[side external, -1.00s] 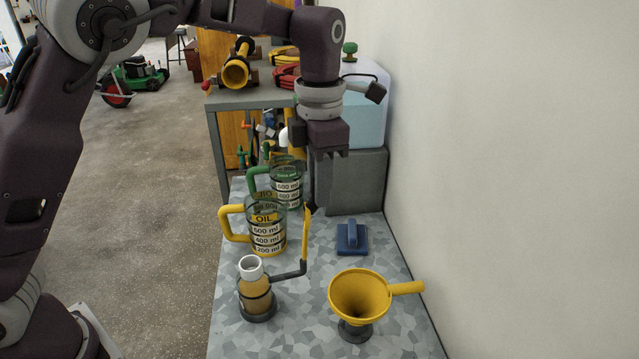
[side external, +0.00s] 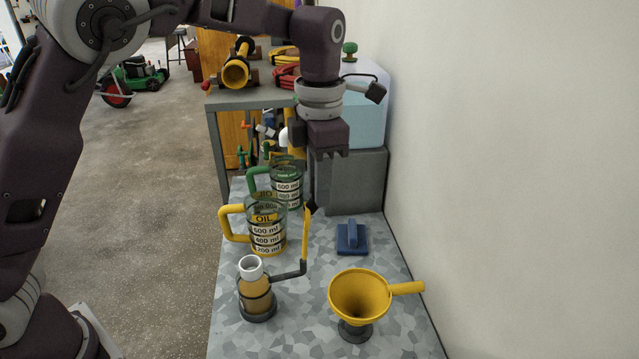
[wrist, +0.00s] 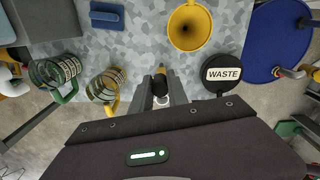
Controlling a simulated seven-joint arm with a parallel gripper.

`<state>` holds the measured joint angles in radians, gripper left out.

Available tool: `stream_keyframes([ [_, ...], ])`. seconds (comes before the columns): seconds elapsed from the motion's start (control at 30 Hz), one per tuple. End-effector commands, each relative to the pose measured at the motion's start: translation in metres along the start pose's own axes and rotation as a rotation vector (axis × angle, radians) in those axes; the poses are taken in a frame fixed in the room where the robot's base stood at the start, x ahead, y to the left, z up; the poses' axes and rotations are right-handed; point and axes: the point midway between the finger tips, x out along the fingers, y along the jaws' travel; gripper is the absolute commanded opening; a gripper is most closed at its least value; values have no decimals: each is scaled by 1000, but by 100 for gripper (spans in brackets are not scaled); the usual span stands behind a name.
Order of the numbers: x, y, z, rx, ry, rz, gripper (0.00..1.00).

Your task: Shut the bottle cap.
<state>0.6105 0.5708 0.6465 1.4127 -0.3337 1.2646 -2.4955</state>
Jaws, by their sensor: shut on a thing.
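A small bottle (side external: 254,291) of amber liquid stands upright in a dark round holder on the bench. A black bent arm joins the holder to an upright yellow handle (side external: 305,238), which also shows in the wrist view (wrist: 160,79). My gripper (wrist: 160,72) points down and is shut on the handle's upper end. The fingers are dark and hard to make out in the side view. I cannot tell whether the cap is seated.
A yellow funnel (side external: 359,294) stands right of the bottle. A yellow-handled jug (side external: 267,232) and a green-handled jug (side external: 287,187) stand behind it. A blue block-like tool (side external: 352,239) lies near the wall. A round WASTE lid (wrist: 222,74) is right in the wrist view.

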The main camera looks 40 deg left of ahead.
Motion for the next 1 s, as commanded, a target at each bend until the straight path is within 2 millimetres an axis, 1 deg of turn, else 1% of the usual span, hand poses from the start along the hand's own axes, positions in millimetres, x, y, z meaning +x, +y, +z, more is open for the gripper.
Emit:
stream_keyframes([
  [0.33, -1, 0, 0, 0, -5, -2, 0],
  [0.47, -2, 0, -4, -1, -29, -8, 0],
  [0.67, -4, 4, -22, -5, -129, -29, 0],
  [1.0, -2, 12, -61, -12, -363, -72, 0],
])
